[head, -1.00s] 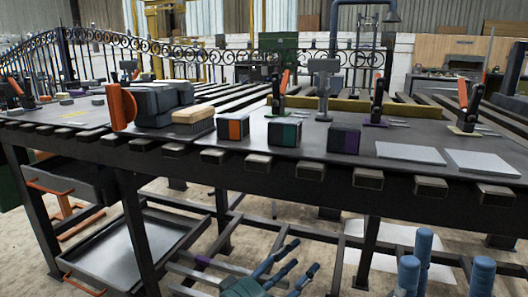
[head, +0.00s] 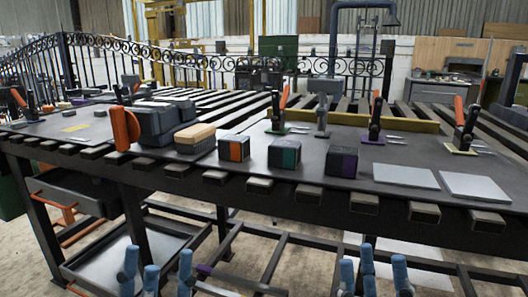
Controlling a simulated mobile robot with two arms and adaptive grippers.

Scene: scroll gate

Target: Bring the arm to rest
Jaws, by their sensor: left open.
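My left gripper (head: 155,272) shows at the lower left of the head view, in front of and below the table edge. Its blue-grey fingers point up and stand apart, with nothing between them. My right gripper (head: 374,270) is at the bottom, right of centre, also below the table edge. Its blue fingers point up, stand apart and hold nothing visible. The palms and most of both arms are cut off by the bottom of the picture. Neither gripper appears to touch anything.
The slatted table (head: 255,187) carries an orange-striped block (head: 234,148), a teal-striped block (head: 284,154), a purple-striped block (head: 341,162), two grey plates (head: 405,175), a tan-topped brush (head: 195,134) and clamps (head: 375,120). A lower shelf tray (head: 100,258) and frame bars lie below.

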